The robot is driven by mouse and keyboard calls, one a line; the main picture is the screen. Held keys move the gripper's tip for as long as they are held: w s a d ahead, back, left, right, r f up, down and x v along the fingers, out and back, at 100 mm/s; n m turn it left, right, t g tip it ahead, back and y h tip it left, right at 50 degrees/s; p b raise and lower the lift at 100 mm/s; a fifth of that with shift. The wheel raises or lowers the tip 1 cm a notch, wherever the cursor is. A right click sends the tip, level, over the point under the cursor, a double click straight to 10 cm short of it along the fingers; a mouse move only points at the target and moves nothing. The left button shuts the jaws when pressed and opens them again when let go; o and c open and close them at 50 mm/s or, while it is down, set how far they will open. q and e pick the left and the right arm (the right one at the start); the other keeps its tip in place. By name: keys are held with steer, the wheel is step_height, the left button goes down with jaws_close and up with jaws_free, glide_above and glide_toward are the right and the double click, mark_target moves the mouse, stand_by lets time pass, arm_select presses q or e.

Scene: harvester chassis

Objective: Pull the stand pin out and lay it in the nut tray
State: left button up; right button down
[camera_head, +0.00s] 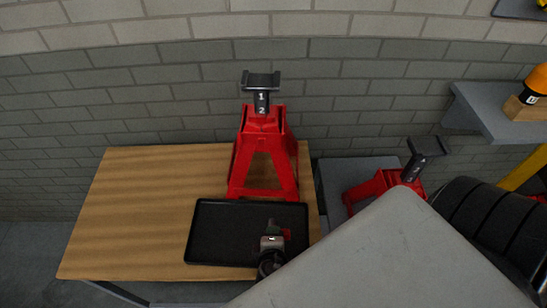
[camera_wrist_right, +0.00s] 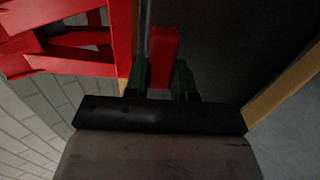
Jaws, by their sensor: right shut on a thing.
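A red jack stand (camera_head: 264,150) with a dark saddle post marked 1 and 2 stands upright on the wooden table. The black nut tray (camera_head: 215,225) lies flat in front of it; its dark floor also shows in the right wrist view (camera_wrist_right: 225,45). My right gripper (camera_head: 273,230) is over the tray's right part, shut on a red piece, which I take to be the stand pin (camera_wrist_right: 163,55). The pin sits between the fingertips (camera_wrist_right: 160,82), apart from the stand as far as I see. Its far end is hidden. My left gripper is not in view.
A second red stand (camera_head: 375,187) is at the right, partly behind a large grey surface (camera_head: 395,255). Black ribbed rolls (camera_head: 490,220) and a grey shelf (camera_head: 485,110) are farther right. The table's left part (camera_head: 140,210) is bare.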

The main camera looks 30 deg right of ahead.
steer(key=shift+r, duration=0.1)
steer(key=c, duration=0.8)
jaws_free()
steer(key=shift+c, duration=0.2)
steer(key=b+v, duration=0.1)
steer(key=v, duration=0.9)
steer(key=shift+s+a+r+b, duration=0.15)
steer(key=shift+s+r+b, duration=0.1)
steer(key=shift+s+b, duration=0.05)
